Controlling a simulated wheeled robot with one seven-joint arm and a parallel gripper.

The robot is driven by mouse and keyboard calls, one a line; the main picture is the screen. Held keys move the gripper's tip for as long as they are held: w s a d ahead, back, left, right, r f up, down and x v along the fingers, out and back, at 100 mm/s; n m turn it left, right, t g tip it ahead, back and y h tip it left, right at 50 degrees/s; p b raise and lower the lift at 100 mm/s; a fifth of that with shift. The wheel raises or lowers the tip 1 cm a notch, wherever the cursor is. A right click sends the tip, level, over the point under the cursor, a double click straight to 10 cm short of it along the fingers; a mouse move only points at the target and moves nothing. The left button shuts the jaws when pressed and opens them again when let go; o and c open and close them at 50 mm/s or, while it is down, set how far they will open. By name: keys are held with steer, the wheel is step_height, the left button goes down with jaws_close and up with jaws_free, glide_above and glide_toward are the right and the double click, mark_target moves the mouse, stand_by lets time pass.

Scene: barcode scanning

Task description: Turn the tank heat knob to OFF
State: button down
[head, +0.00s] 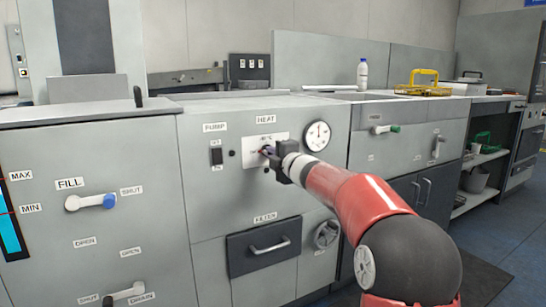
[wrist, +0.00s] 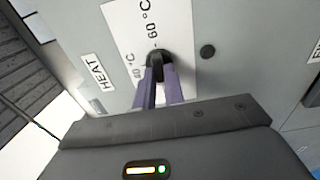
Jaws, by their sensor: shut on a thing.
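The heat knob (wrist: 157,57) is a small black knob on a white label plate (wrist: 140,20) marked with temperatures, beside the HEAT label (wrist: 97,72). In the wrist view, my gripper (wrist: 159,72) has its two purple fingers shut on the knob. The knob's pointer direction is largely hidden by the fingers. In the head view, my gripper (head: 268,152) is against the plate (head: 257,162) below the HEAT label (head: 266,119); the knob is mostly hidden there.
A pump switch (head: 216,156) is left of the plate, and a round dial gauge (head: 317,135) is upper right. Below are a filter drawer handle (head: 269,247) and a round valve wheel (head: 326,234). A fill lever (head: 91,202) is on the left panel.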

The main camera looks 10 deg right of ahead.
stand_by(0.3)
steer(key=c, duration=1.5)
jaws_free()
steer(key=shift+v, duration=3.9)
